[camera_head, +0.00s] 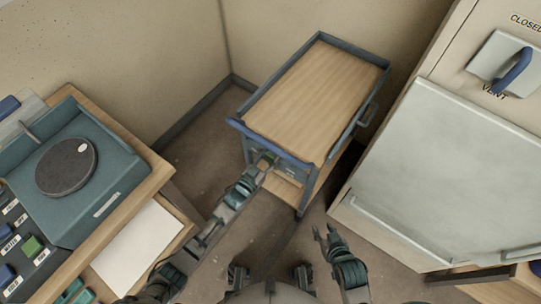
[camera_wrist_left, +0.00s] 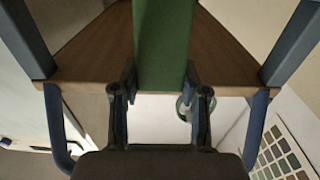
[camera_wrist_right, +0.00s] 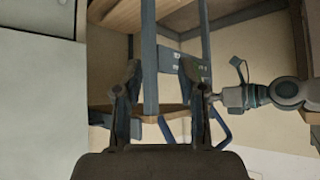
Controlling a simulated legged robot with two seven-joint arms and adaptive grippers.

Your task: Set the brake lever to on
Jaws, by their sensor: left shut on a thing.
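The cart (camera_head: 318,88) has a wooden top and a blue-grey frame. A small green part, the brake lever (camera_head: 269,157), sits at its front end below the blue bar. In the left wrist view the green lever (camera_wrist_left: 164,40) runs between my left fingers (camera_wrist_left: 160,78), which are shut on it. My left gripper (camera_head: 263,167) partly hides the lever in the head view. A panel with small marks (camera_wrist_right: 186,62) shows on the cart in the right wrist view, too small to read. My right gripper (camera_head: 325,232) is open and empty, apart from the cart.
A workbench with a teal turntable box (camera_head: 90,195) stands at left. A large pale cabinet (camera_head: 440,165) with a blue vent handle (camera_head: 514,72) stands at right. The cart stands near the wall corner. Some floor (camera_head: 205,150) is clear left of it.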

